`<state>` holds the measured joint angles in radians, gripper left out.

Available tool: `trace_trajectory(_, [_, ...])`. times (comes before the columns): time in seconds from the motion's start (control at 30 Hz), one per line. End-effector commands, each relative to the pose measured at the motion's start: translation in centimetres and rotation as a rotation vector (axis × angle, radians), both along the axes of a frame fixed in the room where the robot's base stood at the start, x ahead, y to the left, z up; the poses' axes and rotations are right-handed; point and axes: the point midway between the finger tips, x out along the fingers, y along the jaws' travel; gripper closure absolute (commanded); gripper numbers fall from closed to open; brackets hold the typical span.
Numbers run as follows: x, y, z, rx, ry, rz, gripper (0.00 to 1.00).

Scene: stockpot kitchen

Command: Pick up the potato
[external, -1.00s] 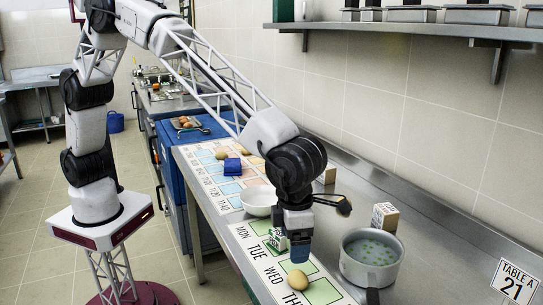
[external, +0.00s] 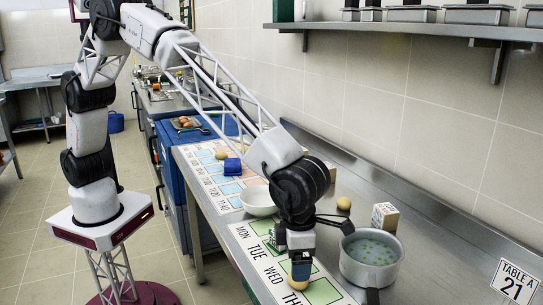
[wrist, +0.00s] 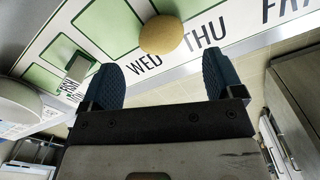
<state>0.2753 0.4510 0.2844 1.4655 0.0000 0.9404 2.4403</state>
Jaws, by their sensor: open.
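The yellow-brown potato (wrist: 161,35) lies on the printed day mat by the word WED in the wrist view, beyond and between my blue fingertips. In the external view the potato (external: 296,284) shows only partly, low beneath my gripper (external: 301,272), which hides its upper part. My gripper is open, pointing down, with nothing held. In the wrist view my gripper (wrist: 158,66) has its two fingers spread wide, one to each side of the potato. I cannot tell the exact height gap.
A pot of greenish liquid (external: 370,275) stands right of my gripper. A white bowl (external: 258,208) and a small green-and-white box (external: 272,243) are behind and left. Another potato-like item (external: 343,203) and a printed block (external: 385,216) lie toward the wall.

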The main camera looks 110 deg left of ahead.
Motion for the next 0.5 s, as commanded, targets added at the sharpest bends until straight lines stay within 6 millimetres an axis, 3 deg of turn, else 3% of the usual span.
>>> trace_trajectory(0.33, [0.0,0.0,-0.2,0.0,0.0,0.0,0.14])
trace_trajectory(0.5, [0.1,0.0,-1.4,0.001,0.003,0.0,0.14])
